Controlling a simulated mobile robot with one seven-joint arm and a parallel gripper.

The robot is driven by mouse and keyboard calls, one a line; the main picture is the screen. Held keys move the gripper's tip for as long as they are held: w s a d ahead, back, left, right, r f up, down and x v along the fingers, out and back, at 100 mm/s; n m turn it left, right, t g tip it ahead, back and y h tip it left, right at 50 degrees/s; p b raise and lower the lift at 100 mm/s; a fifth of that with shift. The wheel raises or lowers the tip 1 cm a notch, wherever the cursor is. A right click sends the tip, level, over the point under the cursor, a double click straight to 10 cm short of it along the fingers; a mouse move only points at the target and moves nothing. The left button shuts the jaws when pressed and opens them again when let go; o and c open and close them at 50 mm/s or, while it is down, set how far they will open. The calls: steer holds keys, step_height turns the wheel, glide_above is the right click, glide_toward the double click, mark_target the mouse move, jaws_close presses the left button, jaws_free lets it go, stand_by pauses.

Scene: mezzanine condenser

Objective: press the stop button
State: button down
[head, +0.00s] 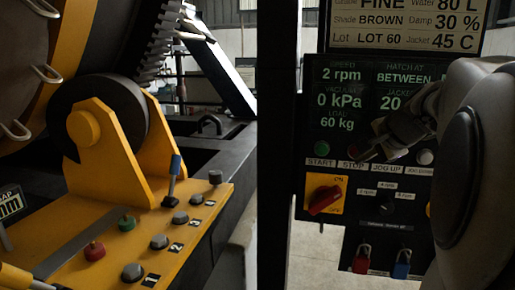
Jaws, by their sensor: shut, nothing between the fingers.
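The black control panel (313,100) stands at right, with a row of buttons under its display. The stop button (351,152) is a small, dark reddish shape above the "STOP" label (354,165). My gripper (372,153) comes in from the right, shut and empty, angled down and left. Its tips are just right of the stop button in the picture, between it and the "JOG UP" label (387,169). I cannot tell whether they touch the button or the panel. My gripper hides the button above "JOG UP".
The green start button (322,147) is left of stop, and a pale button (425,157) is right. Below are a red rotary switch (325,199) and red (362,260) and blue (402,264) padlocks. A yellow machine bracket with several buttons (130,240) fills the left.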

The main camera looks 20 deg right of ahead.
steer(key=shift+w+d, duration=0.1)
steer(key=shift+w, duration=0.05)
steer(key=shift+w+d, duration=0.15)
steer(key=shift+w, duration=0.1)
steer(key=shift+w+d, duration=0.25)
steer(key=shift+w, duration=0.15)
stand_by(0.8)
steer(key=shift+s, duration=0.1)
steer(key=shift+s+a, duration=0.45)
steer(key=shift+s, duration=0.25)
